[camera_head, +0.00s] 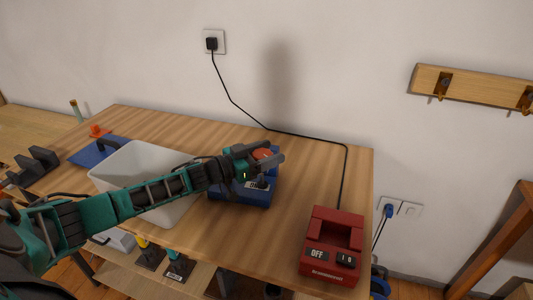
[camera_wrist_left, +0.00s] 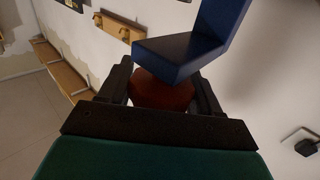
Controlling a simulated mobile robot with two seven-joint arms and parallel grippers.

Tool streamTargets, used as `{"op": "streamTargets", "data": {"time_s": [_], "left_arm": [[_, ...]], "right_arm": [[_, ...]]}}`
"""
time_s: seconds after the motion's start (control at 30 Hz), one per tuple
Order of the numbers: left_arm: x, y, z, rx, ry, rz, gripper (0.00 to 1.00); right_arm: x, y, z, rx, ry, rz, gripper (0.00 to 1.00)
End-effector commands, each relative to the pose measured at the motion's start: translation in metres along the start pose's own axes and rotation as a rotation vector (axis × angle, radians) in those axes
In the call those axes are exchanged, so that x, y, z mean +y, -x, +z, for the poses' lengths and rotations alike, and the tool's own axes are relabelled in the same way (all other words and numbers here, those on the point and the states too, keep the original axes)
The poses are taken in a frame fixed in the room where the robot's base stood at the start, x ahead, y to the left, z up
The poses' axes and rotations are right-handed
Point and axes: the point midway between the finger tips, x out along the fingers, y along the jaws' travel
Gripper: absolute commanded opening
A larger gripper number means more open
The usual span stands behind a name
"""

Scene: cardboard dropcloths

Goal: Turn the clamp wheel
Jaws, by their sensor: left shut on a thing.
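The blue clamp block (camera_head: 258,194) stands on the wooden table, right of the white bin. Its orange-red clamp wheel (camera_head: 262,154) sits at its top, partly hidden by my gripper. My left gripper (camera_head: 268,157) is shut on the wheel, with one finger on each side of it. In the left wrist view the wheel (camera_wrist_left: 160,94) shows between the two dark fingers, and the blue clamp part (camera_wrist_left: 185,50) covers some of it. My right gripper is in neither view.
A white bin (camera_head: 125,160) stands under my left forearm. A red switch box (camera_head: 332,245) marked OFF stands at the table's front right, its black cable running to a wall socket (camera_head: 213,42).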

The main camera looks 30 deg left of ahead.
Motion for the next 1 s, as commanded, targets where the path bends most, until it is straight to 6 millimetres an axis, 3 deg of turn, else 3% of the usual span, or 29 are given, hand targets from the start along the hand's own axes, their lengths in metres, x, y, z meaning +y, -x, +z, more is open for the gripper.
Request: {"op": "streamTargets", "data": {"time_s": [0.57,0.6,0.8,1.0], "left_arm": [[-0.0002,-0.0012,-0.0025,0.004,-0.001,0.03,0.33],[-0.0002,-0.0012,-0.0025,0.005,-0.001,0.03,0.66],[0.0003,-0.0009,-0.0015,0.003,0.0,0.03,0.84],[0.0007,-0.0007,-0.001,0.002,0.0,0.031,0.84]], "right_arm": [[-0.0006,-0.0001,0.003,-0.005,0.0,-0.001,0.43],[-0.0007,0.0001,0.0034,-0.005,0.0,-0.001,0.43],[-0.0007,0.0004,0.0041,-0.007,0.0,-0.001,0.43],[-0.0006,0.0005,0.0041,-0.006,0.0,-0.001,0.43]]}}
